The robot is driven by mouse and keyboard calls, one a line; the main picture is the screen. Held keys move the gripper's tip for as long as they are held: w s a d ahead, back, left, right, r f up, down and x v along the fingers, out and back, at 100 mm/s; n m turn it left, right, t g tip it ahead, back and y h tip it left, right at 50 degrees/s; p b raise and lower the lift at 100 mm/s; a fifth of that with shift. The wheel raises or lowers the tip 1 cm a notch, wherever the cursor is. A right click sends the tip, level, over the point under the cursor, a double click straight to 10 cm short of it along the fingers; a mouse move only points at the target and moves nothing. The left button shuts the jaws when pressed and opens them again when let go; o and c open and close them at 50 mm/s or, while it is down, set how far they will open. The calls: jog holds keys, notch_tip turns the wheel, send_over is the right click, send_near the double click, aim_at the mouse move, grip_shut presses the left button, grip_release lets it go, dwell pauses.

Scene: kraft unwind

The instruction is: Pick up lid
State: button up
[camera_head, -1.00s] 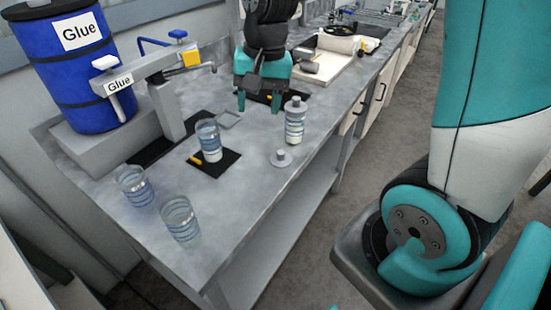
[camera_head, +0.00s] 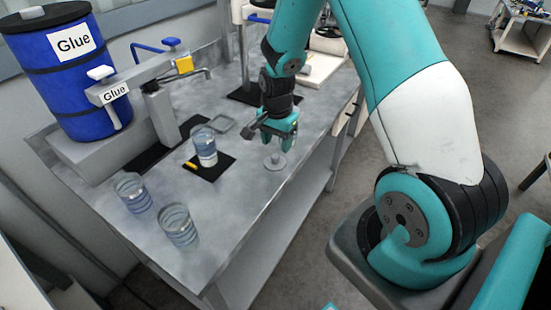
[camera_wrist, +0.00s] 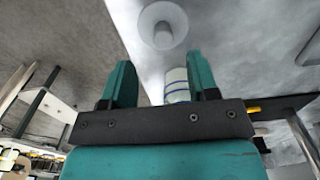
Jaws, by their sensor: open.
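The lid, a small grey disc with a raised knob (camera_head: 275,161), lies on the grey bench near its front edge. In the wrist view the lid (camera_wrist: 163,28) shows ahead of the fingertips. My gripper (camera_head: 281,141) is open with teal fingers, just behind and above the lid in the head view, apart from it. In the wrist view my gripper (camera_wrist: 161,78) has a blue-banded white container (camera_wrist: 177,85) showing between its fingers, partly covered by the right finger. I cannot tell if it touches. That container is hidden behind my arm in the head view.
A partly filled jar (camera_head: 205,148) stands on a black mat (camera_head: 218,165). Two clear jars (camera_head: 132,192) (camera_head: 178,226) stand at the near left. A blue glue barrel (camera_head: 68,75) and glue dispenser (camera_head: 115,92) stand at the back left. Bench around the lid is clear.

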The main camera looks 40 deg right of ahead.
aim_at(275, 156)
jog(key=shift+w+a+f+p, duration=0.1)
jog(key=shift+f+p, duration=0.45)
jog(key=shift+f, duration=0.8)
jog(key=shift+w+a+f+p, duration=0.1)
jog(key=shift+f+p, duration=0.45)
jog(key=shift+f, duration=0.75)
jog(key=shift+c, duration=0.5)
jog(key=c, duration=0.9)
